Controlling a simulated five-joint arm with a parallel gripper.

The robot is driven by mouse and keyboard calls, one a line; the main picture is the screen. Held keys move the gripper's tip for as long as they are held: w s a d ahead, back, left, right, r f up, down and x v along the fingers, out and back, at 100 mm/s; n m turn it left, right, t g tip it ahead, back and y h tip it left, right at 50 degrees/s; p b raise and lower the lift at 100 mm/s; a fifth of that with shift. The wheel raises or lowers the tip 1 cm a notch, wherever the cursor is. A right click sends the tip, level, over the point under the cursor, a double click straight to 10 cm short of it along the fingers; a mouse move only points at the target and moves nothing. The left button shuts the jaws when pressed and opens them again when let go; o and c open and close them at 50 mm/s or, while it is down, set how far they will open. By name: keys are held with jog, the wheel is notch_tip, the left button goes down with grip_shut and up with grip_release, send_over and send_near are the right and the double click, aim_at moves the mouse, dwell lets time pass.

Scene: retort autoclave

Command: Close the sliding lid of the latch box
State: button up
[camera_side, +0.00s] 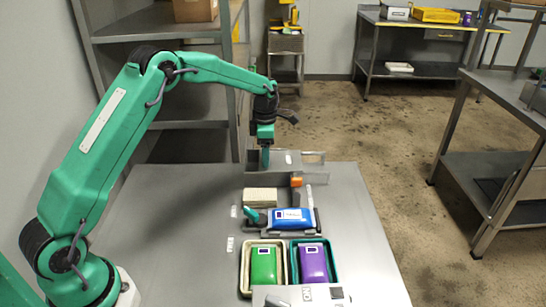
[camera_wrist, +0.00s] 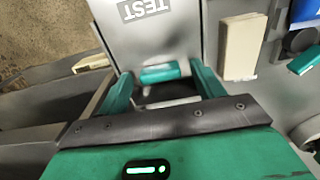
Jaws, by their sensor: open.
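The grey metal latch box (camera_side: 310,170) stands at the far end of the table in the side view. In the wrist view a flat grey lid (camera_wrist: 155,40) marked TEST shows upside down, with a teal handle (camera_wrist: 160,74) at its near edge. A gap lies on the near side of the handle. My gripper (camera_side: 265,160) points down at the left part of the box. In the wrist view its two teal fingers (camera_wrist: 161,80) are apart, one on each side of the handle. I cannot tell whether they touch it. The side view hides the handle behind my gripper.
A cream block (camera_side: 260,197) lies close in front of the box. A blue pack (camera_side: 291,219) rests in a grey holder. Green (camera_side: 263,265) and purple (camera_side: 314,263) packs sit in trays near the front. The table's left part (camera_side: 170,220) is clear.

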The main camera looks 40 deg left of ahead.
jog(key=shift+f, duration=0.1)
jog(key=c, duration=1.4)
jog(key=shift+s+a, duration=1.5)
jog(key=o, duration=1.1)
jog(key=shift+a, duration=0.1)
jog(key=o, duration=0.3)
